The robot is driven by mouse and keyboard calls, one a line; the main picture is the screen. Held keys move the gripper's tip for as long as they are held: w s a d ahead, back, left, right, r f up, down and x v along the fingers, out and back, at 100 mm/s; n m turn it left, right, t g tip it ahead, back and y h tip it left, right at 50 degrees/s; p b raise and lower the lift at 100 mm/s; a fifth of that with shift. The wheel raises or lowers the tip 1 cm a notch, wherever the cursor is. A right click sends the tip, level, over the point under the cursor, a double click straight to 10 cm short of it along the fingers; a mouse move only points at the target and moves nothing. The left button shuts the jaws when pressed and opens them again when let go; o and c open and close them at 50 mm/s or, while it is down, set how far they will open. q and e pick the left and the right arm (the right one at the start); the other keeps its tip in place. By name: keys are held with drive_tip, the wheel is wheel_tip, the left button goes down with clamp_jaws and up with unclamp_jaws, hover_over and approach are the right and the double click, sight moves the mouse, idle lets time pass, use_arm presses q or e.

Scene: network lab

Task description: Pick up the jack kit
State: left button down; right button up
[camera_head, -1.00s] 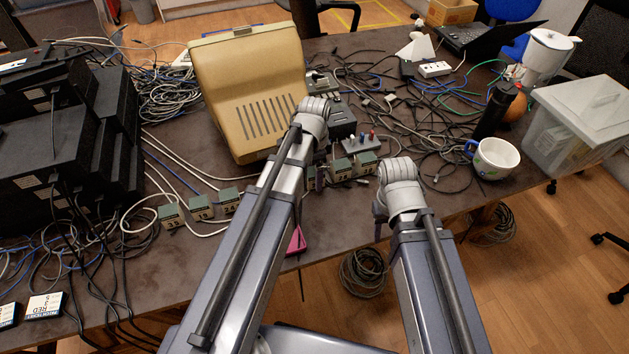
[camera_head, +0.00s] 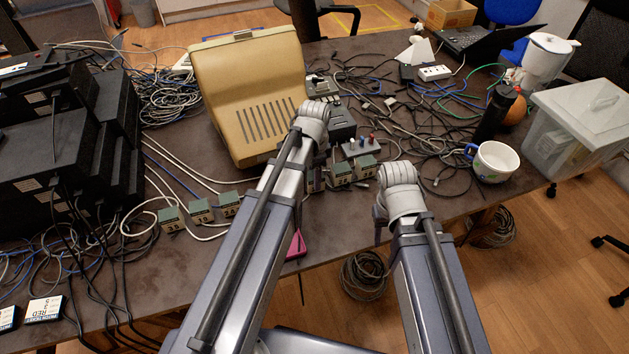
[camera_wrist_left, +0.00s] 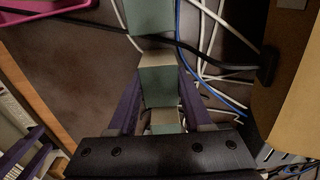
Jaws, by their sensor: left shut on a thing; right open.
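The jack kit (camera_wrist_left: 158,88), a small teal box with a beige edge, sits between the purple fingers of my left gripper (camera_wrist_left: 157,82) in the left wrist view. The gripper is shut on it. In the head view my left gripper (camera_head: 314,181) is mostly hidden behind its own arm, by the row of similar boxes (camera_head: 341,174). I cannot tell whether the kit is off the table. Another teal box (camera_wrist_left: 150,16) lies just beyond it in the wrist view. My right gripper (camera_head: 380,217), mostly hidden by its arm, is open near the table's front edge.
Several similar boxes (camera_head: 201,211) stand left of my left arm. A beige console (camera_head: 250,95) is behind it, and a grey block with coloured knobs (camera_head: 361,146) stands to the right. A pink item (camera_head: 296,243) lies at the front edge. Cables cover much of the table (camera_head: 205,262).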

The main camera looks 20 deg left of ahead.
use_arm(q)
drive_tip(key=shift+r, duration=0.15)
use_arm(e)
drive_tip(key=shift+r, duration=0.1)
use_arm(q)
wheel_tip(320, 180, up, 10)
drive_tip(key=p, duration=1)
use_arm(e)
wheel_tip(320, 180, up, 10)
